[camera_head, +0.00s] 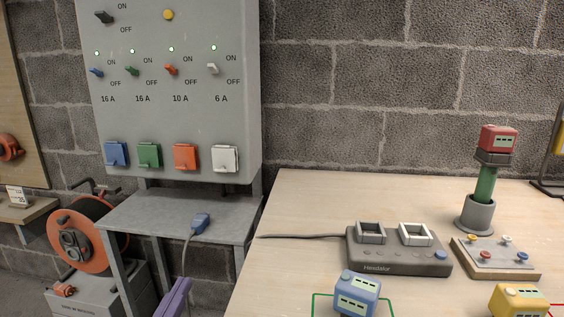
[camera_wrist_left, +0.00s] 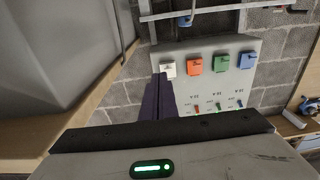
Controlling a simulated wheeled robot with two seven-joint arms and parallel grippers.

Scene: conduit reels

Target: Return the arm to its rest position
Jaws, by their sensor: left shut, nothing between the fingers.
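My left gripper (camera_head: 178,293) shows at the bottom edge of the head view, left of the wooden table. Its purple fingers are shut and empty, just in front of and below the grey shelf. In the left wrist view its fingers (camera_wrist_left: 160,98) are together, pointing toward the power panel (camera_wrist_left: 220,83), which appears upside down there. The rest of the left arm is outside the head view. My right gripper is in neither view.
A blue plug (camera_head: 200,221) lies on the grey shelf (camera_head: 140,215), its cable hanging over the front edge near my fingers. A cable reel (camera_head: 92,235) stands left. The wooden table (camera_head: 300,205) carries a Headstar dock (camera_head: 385,262), blue (camera_head: 357,295) and yellow blocks (camera_head: 518,300).

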